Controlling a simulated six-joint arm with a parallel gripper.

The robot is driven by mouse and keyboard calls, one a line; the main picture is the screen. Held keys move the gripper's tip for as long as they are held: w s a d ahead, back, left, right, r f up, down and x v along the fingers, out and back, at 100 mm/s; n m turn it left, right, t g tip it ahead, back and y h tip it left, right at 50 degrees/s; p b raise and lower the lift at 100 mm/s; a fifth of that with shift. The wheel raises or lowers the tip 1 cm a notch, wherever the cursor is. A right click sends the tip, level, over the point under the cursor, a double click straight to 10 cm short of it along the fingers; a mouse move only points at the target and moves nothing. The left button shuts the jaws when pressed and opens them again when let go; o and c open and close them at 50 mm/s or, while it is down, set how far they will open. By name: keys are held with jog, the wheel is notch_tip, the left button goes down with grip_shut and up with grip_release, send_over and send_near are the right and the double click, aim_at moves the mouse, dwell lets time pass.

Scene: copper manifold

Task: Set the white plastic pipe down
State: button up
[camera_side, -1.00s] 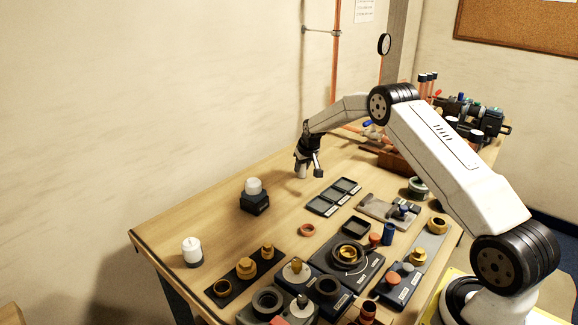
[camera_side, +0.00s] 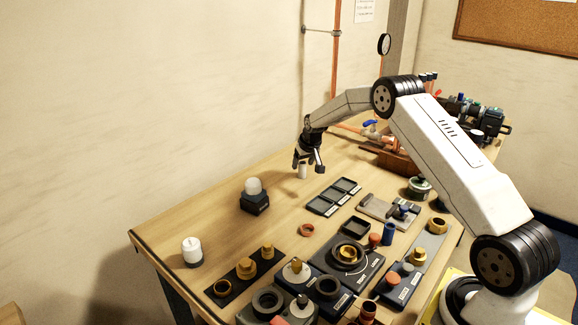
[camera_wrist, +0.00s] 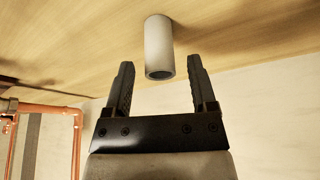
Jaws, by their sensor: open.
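The white plastic pipe (camera_side: 302,171) is a short pale tube standing upright on the wooden table, below my gripper. It also shows in the wrist view (camera_wrist: 158,45), with its dark open end facing the camera. My gripper (camera_side: 309,163) is open, and in the wrist view its two fingers (camera_wrist: 157,80) point toward the pipe, one on each side of its line. The fingers are apart from the pipe, with clear gaps on both sides.
A dark three-part tray (camera_side: 334,197) lies just in front of the pipe. A black block with a white dome (camera_side: 254,195) stands to the left. Dark fixtures with brass rings (camera_side: 348,254) crowd the front. The table (camera_side: 225,230) is bare around the pipe.

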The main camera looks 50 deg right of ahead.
jog(key=v, duration=1)
dwell(0.6)
jog(key=s+a+n+g+y, duration=0.1)
jog(key=s+a+n, duration=0.1)
jog(key=s+a, duration=0.75)
jog(key=s+a+n, duration=0.1)
jog(key=s+a, duration=0.6)
jog(key=a, duration=0.5)
jog(key=s+a+f+n, duration=0.1)
jog(key=s+a, duration=0.3)
jog(key=s, duration=0.7)
jog(key=shift+a+f+g+y, duration=0.3)
jog(key=shift+a+f+y, duration=0.1)
jog(key=shift+f, duration=0.3)
